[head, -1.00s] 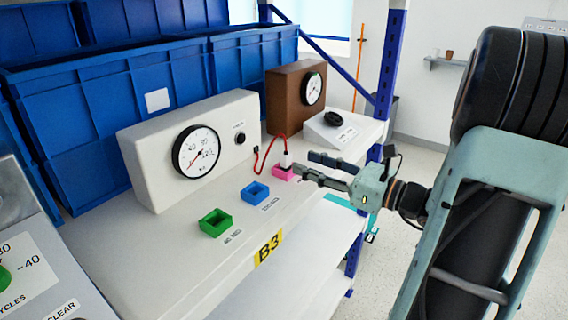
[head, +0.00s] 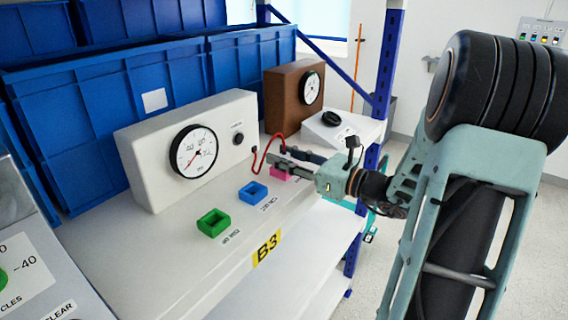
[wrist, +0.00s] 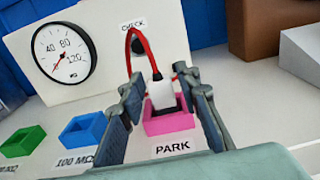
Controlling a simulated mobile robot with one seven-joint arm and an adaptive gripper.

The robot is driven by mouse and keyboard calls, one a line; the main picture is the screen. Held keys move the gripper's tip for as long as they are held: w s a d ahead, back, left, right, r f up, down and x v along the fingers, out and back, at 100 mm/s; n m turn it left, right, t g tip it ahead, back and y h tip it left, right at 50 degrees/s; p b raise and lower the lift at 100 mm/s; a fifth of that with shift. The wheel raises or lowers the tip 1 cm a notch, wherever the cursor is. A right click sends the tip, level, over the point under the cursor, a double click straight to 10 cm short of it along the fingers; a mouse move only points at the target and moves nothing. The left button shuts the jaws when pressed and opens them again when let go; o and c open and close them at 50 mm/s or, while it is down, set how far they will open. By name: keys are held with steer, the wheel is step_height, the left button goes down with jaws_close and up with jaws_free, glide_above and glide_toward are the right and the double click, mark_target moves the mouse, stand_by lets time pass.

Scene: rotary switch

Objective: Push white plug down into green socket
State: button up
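The white plug (wrist: 161,95) has a red cable and stands at the pink socket labelled PARK (wrist: 168,124), in the wrist view. My gripper (wrist: 163,90) is open, with one finger on each side of the plug and a gap to it on both sides. In the head view my gripper (head: 278,157) reaches in from the right over the pink socket (head: 281,173) and hides the plug. The green socket (head: 213,222) is empty at the near left of the shelf; it also shows in the wrist view (wrist: 22,142).
An empty blue socket (head: 253,192) lies between the green and pink ones. A white meter box (head: 200,145) stands behind; the red cable (head: 261,154) arches near it. A brown gauge box (head: 291,98) and a white box with a black knob (head: 329,127) stand farther right.

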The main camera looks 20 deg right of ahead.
jaws_close()
steer(key=shift+r, duration=0.1)
